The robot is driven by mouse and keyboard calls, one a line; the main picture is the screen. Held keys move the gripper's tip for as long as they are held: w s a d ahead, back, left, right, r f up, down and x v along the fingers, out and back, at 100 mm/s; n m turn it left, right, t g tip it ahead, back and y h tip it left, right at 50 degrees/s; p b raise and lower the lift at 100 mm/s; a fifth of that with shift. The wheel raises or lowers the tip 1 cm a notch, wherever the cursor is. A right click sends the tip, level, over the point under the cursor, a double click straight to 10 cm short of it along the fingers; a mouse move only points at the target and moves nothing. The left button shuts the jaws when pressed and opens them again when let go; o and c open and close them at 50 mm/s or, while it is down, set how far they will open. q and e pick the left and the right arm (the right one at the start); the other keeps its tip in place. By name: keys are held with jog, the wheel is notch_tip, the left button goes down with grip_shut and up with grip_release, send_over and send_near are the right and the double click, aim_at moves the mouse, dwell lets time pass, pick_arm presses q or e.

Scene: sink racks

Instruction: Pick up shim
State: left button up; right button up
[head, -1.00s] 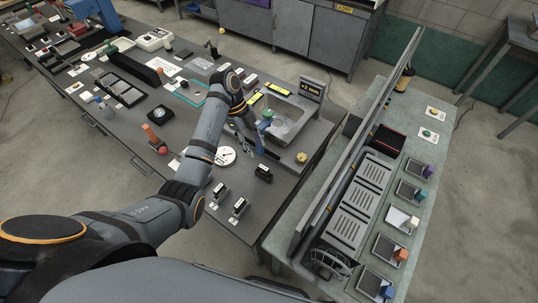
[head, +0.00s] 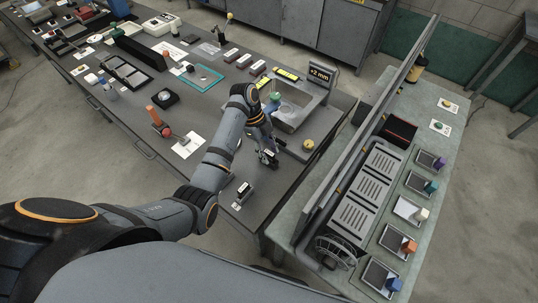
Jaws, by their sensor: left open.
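Nothing in the head view is plainly labelled as the shim. A small black block with a pale top (head: 244,190) stands near the front edge of the bench; I cannot tell if it is the shim. My left gripper (head: 267,157) is open, low over the bench in front of the sink. It is at the place of another small dark block, now mostly hidden by the fingers; I cannot tell whether they touch it. My left forearm covers part of the bench. My right gripper is not in view.
A sink (head: 294,110) with a "+2 mm" display (head: 322,74) lies just beyond the gripper. A yellow knob (head: 308,145) is to its right. A red-ended tool (head: 157,117) lies left. A second bench with slotted racks (head: 362,192) stands right.

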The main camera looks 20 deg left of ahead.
pick_arm(q)
jog(key=shift+d+f, duration=0.1)
jog(key=shift+f, duration=0.25)
grip_shut()
